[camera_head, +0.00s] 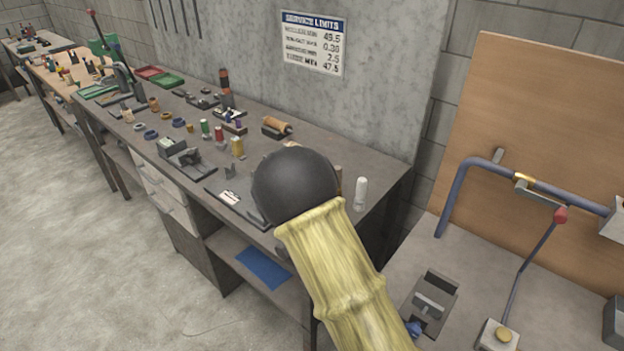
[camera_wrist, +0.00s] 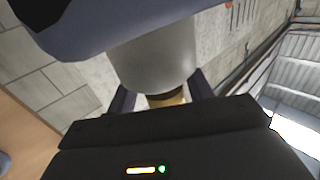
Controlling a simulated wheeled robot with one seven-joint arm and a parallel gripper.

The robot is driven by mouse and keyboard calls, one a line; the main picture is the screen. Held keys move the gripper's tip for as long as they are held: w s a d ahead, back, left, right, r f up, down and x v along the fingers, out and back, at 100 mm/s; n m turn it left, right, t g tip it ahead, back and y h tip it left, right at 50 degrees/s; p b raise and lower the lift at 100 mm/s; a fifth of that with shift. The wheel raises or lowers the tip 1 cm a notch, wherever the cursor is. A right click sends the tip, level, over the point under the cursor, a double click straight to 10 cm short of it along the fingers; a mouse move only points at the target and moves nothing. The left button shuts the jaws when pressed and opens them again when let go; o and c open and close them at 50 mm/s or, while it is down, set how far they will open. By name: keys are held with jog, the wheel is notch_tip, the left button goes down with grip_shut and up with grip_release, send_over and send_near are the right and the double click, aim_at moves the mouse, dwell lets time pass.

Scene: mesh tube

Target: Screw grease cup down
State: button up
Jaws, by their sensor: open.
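My gripper (camera_wrist: 163,92) shows in the wrist view, its dark fingers apart on either side of a brass-coloured part (camera_wrist: 166,99). The brass part sits at the lower end of a pale grey cylinder (camera_wrist: 155,62), and looks like the grease cup, though I cannot be sure. Whether either finger touches it is unclear. A thick blue-grey piece (camera_wrist: 110,25) crosses above the cylinder. Much of the brass part is hidden by the cylinder and my gripper body. In the head view my arm fills the middle and my gripper cannot be made out.
In the head view a blue pipe (camera_head: 452,205) rises from the right bench before a wooden board (camera_head: 545,130). The left bench (camera_head: 345,155) holds many small parts.

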jog(key=shift+w+a, duration=0.15)
jog(key=shift+a, duration=0.05)
jog(key=shift+s, duration=0.3)
jog(key=shift+c, duration=1.3)
jog(key=shift+s+a, duration=0.15)
jog(key=shift+a, duration=0.05)
jog(key=c, duration=0.7)
jog(key=shift+d+m+h, duration=0.2)
jog(key=shift+m+h, duration=0.1)
jog(key=shift+h, duration=0.2)
jog(key=shift+m+h+b, duration=0.35)
jog(key=shift+m+h, duration=0.15)
jog(key=shift+h, duration=0.3)
